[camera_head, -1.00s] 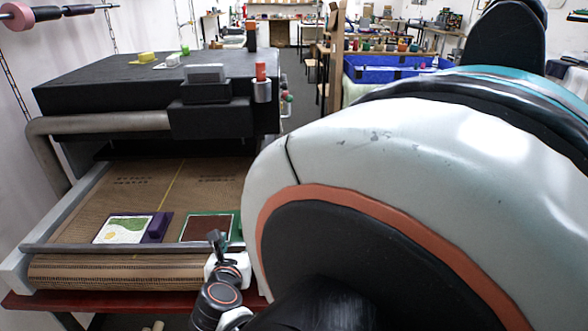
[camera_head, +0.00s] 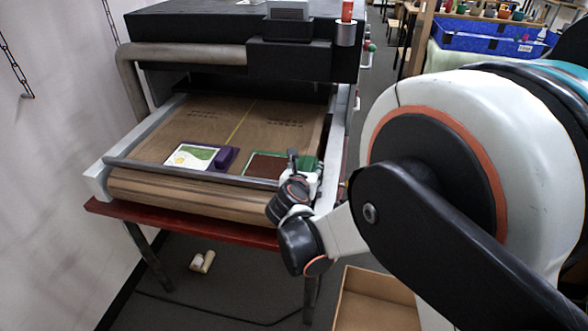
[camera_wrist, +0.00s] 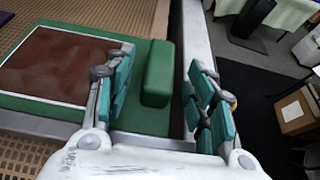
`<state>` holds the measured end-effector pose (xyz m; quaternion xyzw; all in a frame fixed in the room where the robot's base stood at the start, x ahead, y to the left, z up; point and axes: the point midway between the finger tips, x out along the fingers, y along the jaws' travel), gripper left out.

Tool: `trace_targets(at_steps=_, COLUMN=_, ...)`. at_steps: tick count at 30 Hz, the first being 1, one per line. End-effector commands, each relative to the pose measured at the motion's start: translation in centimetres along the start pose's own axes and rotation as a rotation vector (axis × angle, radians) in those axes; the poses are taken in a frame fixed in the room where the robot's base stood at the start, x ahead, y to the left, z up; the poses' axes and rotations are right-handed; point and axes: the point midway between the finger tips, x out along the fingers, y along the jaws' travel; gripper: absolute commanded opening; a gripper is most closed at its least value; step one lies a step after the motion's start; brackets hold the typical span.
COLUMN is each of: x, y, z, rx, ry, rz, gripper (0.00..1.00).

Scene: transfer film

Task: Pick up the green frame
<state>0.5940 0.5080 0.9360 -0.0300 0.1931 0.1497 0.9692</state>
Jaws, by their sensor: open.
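The green frame (camera_head: 266,165) is a flat green-edged piece with a brown panel, lying on the brown mesh belt near its front edge. In the wrist view it fills the left side, and its raised green handle block (camera_wrist: 158,75) is at the middle. My gripper (camera_wrist: 160,85) is open, its teal-padded fingers on either side of the handle in the picture, with nothing held. I cannot tell how far above the handle the fingertips are. In the head view my wrist partly covers the frame's right end.
A purple frame (camera_head: 226,158) with a white, green and yellow picture lies left of the green frame. The belt's metal side rail (camera_wrist: 192,35) runs close to the right of the handle. A cardboard box (camera_head: 375,297) stands on the floor. The belt behind the frames is clear.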

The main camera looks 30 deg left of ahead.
Motion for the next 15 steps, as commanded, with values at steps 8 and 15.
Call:
trace_targets(at_steps=8, x=1.05, y=0.04, z=0.06, rx=0.0, ry=0.0, rz=0.001, gripper=0.5)
trace_targets(at_steps=15, x=1.04, y=0.03, z=0.06, rx=0.0, ry=0.0, rz=0.001, gripper=0.05)
